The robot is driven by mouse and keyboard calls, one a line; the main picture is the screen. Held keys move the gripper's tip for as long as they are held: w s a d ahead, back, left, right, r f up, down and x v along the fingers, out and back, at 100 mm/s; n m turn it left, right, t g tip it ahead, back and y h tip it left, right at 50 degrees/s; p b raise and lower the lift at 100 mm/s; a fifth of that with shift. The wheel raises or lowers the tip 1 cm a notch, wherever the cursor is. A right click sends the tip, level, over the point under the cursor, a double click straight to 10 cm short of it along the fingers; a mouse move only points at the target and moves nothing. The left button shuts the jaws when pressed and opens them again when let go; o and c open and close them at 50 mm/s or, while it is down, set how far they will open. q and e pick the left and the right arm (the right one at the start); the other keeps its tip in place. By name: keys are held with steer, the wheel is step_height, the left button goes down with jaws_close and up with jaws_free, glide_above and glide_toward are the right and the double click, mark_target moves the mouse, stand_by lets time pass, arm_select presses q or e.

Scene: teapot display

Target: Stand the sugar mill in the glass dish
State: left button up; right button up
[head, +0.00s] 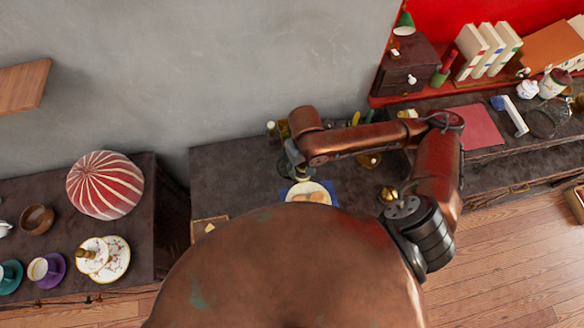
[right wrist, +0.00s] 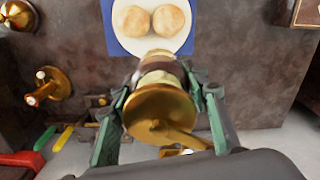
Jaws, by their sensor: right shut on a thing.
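The sugar mill (right wrist: 165,107) fills the middle of the right wrist view. It has a brass top with a crank and a cream body with a dark band. My right gripper (right wrist: 162,86) is shut on it, one green finger on each side. In the head view this gripper (head: 296,162) is small, near the wall behind the plate, and the mill in it is hard to make out. I cannot pick out the glass dish for sure; a dark round shape lies partly hidden by the gripper. My left gripper is not in view.
A white plate (head: 322,190) with two buns lies on a blue mat (right wrist: 117,42). Brass items (right wrist: 48,86) and coloured-handled tools (right wrist: 55,138) lie near the gripper. A dark cabinet (head: 398,75) and books (head: 488,48) stand at the right. My own body hides the table's front.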

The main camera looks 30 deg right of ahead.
mark_target(306, 177)
steer(key=s+f, duration=0.2)
steer(key=shift+d+f, duration=0.1)
steer(key=shift+f, duration=0.25)
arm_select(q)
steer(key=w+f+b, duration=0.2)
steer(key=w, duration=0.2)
arm_select(e)
steer(key=shift+d+f, duration=0.1)
steer(key=shift+f, duration=0.55)
steer(key=b, duration=0.1)
steer(key=w+f+b, duration=0.1)
steer(key=shift+w+d+b, duration=0.1)
steer(key=shift+w+b, duration=0.15)
steer(key=shift+b, duration=0.1)
steer(key=w+f+b, duration=0.1)
steer(key=w+f, duration=0.3)
steer(key=w+d+f+b, duration=0.1)
steer(key=w+f+b, duration=0.1)
steer(key=w+f, duration=0.1)
steer(key=w+f+b, duration=0.2)
steer(key=w+f, duration=0.2)
steer(key=shift+w+d+f, duration=0.3)
steer(key=shift+w+d, duration=0.05)
steer(key=shift+d, duration=0.05)
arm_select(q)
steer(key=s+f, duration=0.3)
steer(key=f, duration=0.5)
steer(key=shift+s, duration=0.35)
arm_select(e)
steer(key=shift+r, duration=0.1)
